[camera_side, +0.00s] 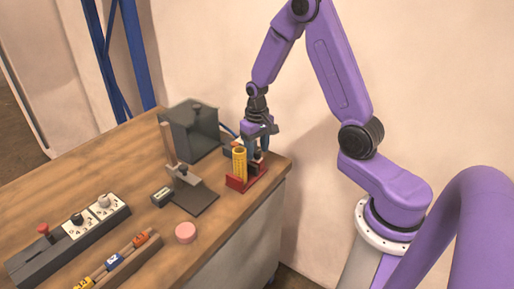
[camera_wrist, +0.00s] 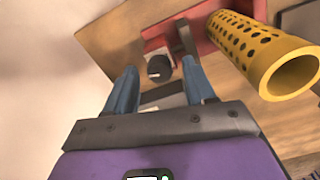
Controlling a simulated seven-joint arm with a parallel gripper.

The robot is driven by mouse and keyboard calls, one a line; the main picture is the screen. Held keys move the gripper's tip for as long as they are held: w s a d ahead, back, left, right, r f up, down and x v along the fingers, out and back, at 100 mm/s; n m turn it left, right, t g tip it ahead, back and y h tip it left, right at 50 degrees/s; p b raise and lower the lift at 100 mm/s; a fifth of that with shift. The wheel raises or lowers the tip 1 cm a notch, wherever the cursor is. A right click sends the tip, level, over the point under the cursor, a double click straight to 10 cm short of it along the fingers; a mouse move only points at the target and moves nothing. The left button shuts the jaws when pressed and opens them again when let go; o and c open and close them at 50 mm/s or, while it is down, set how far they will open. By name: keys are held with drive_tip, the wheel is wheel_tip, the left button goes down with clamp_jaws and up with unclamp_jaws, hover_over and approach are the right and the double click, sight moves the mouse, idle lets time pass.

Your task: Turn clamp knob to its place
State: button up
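The clamp knob appears to be the small dark round knob (camera_wrist: 159,67) on the red base (camera_wrist: 205,38) in the wrist view. The same red base (camera_side: 236,184) stands near the table's right corner in the side view. My gripper (camera_wrist: 160,70) is open, its two blue fingers spread with the knob showing in the gap between their tips. I cannot tell whether the tips reach down around the knob. In the side view my gripper (camera_side: 260,143) points down behind a yellow perforated tube (camera_side: 239,164), which partly hides the base and knob.
The yellow tube (camera_wrist: 255,48) rises close to the right finger in the wrist view. A dark grey box (camera_side: 190,130) stands behind to the left. A stand with an upright post (camera_side: 168,145), a pink round piece (camera_side: 185,233) and a socket strip (camera_side: 70,240) occupy the table.

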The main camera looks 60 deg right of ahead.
sight(257, 151)
drive_tip(key=shift+r, duration=0.1)
wheel_tip(257, 151, up, 17)
drive_tip(key=shift+r, duration=0.15)
idle(0.5)
drive_tip(key=s+a+f+n, duration=0.1)
drive_tip(key=s+a+n, duration=0.7)
drive_tip(key=a, duration=0.4)
drive_tip(key=s+a+f+n, duration=0.1)
drive_tip(key=s+n, duration=0.2)
drive_tip(key=s, duration=0.6)
drive_tip(key=s+a+f+n, duration=0.1)
drive_tip(key=s+n, duration=0.3)
drive_tip(key=s, duration=0.5)
drive_tip(key=shift+s+a+f, duration=0.15)
drive_tip(key=shift+a+f, duration=0.1)
drive_tip(key=shift+f, duration=0.2)
